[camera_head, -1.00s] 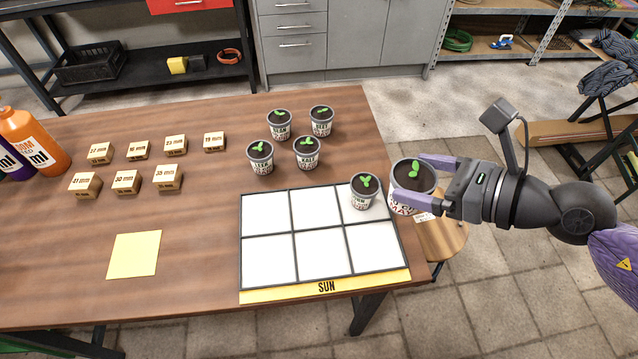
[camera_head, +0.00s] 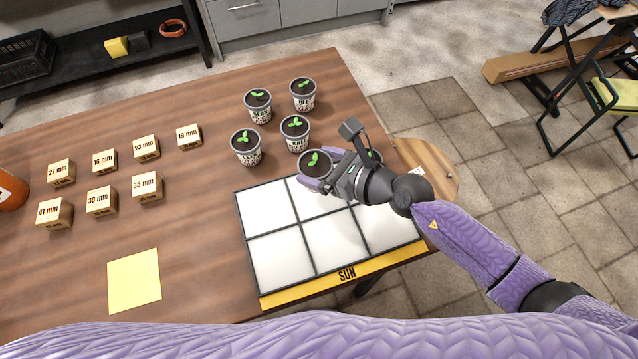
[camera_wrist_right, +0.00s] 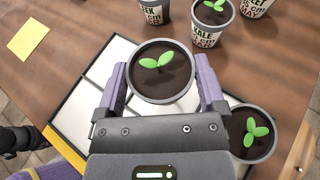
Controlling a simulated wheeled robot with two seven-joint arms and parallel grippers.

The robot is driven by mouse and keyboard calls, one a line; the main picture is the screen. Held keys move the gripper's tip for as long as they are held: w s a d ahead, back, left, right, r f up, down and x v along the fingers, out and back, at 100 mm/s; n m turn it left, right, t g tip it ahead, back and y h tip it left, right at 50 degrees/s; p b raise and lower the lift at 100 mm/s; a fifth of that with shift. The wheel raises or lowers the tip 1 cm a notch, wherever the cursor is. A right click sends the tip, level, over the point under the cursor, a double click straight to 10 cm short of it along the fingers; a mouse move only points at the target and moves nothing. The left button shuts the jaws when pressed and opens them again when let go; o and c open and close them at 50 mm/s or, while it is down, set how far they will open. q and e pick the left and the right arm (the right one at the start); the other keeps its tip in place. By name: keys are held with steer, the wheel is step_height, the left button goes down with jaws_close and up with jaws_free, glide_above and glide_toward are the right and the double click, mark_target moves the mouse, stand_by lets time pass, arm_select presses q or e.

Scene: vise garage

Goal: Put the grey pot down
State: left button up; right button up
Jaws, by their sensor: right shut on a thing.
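The held grey pot (camera_head: 316,161) has dark soil and a green seedling, and it is upright. My right gripper (camera_head: 322,174) is shut on it, one finger on each side, as the right wrist view also shows with the pot (camera_wrist_right: 161,84) between the fingers. The pot is at the back edge of the white six-cell tray (camera_head: 282,262), around its back middle cell. I cannot tell whether its base touches the tray. A second pot (camera_wrist_right: 252,146) stands on the tray to the right, mostly hidden behind my gripper in the head view. My left gripper is not in view.
Several potted seedlings (camera_head: 246,147) stand just behind the tray. Wooden number blocks (camera_head: 101,201) and a yellow sheet (camera_head: 134,280) lie on the table's left. The tray's front row and back left cell are empty. A round stool (camera_head: 432,165) is beyond the table's right edge.

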step_height(320, 180, down, 5)
steer(key=b, duration=0.3)
steer(key=shift+r, duration=0.45)
steer(key=shift+f, duration=0.25)
steer(key=o, duration=1)
steer(key=shift+r, duration=0.1)
steer(key=shift+o, duration=0.2)
steer(key=shift+s+d+r+p, duration=0.1)
steer(key=shift+d+r+p, duration=0.05)
steer(key=shift+r+p, duration=0.15)
steer(key=v, duration=1.1)
steer(key=shift+s+d, duration=0.25)
